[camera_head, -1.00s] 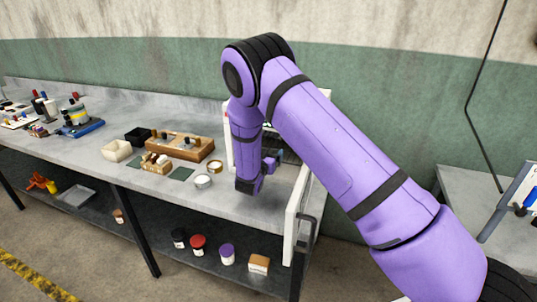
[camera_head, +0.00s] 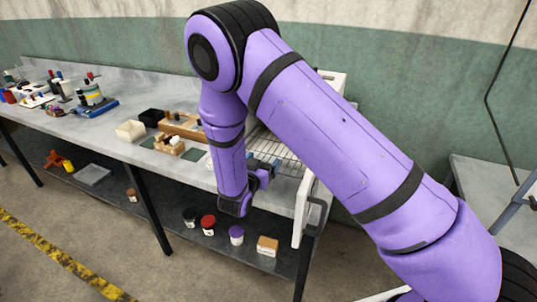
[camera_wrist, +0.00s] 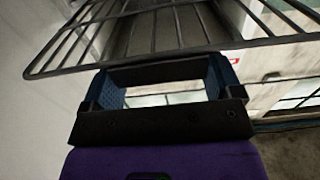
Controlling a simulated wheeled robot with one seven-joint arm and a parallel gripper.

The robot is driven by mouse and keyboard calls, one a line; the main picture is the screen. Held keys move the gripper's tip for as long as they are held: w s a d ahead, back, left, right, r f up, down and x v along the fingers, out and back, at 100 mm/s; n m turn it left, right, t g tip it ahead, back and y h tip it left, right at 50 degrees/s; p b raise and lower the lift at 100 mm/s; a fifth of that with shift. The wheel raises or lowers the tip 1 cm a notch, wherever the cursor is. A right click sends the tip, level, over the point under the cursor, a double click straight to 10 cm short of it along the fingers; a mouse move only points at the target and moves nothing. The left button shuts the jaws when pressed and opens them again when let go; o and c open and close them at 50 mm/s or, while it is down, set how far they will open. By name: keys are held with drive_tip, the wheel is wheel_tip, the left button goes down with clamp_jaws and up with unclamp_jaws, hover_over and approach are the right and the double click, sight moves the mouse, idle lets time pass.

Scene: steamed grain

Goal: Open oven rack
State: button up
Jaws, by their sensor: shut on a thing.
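The wire oven rack (camera_head: 280,150) is slid partly out of the white oven (camera_head: 335,82), which is mostly hidden behind my arm. The exact contact at the fingertips is hard to see.
Several jars and a small brown box (camera_head: 267,245) stand on the lower shelf. The floor in front is clear.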

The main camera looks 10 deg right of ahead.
drive_tip(key=shift+s+a, duration=0.25)
drive_tip(key=shift+s, duration=0.1)
drive_tip(key=o, duration=1.1)
drive_tip(key=v, duration=1.1)
drive_tip(key=shift+w, duration=0.1)
